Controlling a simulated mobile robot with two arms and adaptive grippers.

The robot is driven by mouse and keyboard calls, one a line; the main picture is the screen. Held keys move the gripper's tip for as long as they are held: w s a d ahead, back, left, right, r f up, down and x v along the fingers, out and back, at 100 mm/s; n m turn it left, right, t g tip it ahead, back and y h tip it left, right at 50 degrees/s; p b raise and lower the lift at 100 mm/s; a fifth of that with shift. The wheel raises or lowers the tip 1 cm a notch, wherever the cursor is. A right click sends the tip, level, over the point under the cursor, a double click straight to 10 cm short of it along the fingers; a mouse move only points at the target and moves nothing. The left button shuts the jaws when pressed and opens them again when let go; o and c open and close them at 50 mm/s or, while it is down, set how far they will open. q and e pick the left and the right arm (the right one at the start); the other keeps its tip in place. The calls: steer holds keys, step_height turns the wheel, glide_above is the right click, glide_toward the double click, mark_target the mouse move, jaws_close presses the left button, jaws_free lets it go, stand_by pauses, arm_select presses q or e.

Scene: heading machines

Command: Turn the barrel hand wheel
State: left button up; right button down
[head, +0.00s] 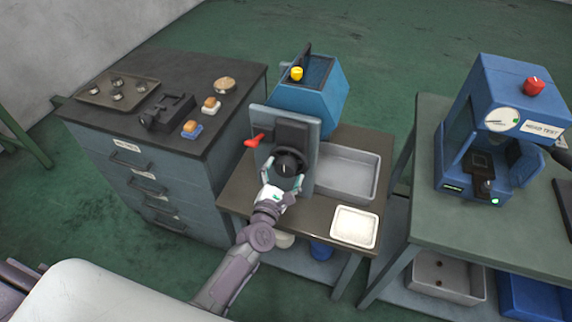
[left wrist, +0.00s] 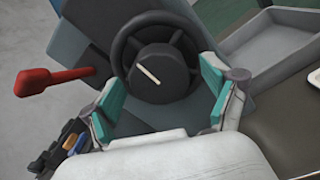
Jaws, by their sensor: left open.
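The barrel hand wheel (left wrist: 157,72) is a dark round wheel with a thick hub and a pale line across the hub face. In the head view the wheel (head: 289,162) sits on the front of the blue machine (head: 304,95). My left gripper (head: 283,172) is right in front of it. In the left wrist view my left gripper (left wrist: 158,88) is open, with one teal-padded finger on each side of the hub. I cannot tell whether the pads touch the wheel. My right gripper is not in view.
A red lever (head: 254,141) sticks out left of the wheel. A grey tray (head: 346,171) and a white tray (head: 354,227) are on the bench at right. A drawer cabinet (head: 172,180) stands left, and a second blue machine (head: 492,130) at right.

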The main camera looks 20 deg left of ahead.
arm_select(q)
steer(key=shift+w, duration=0.8)
steer(key=c, duration=1.2)
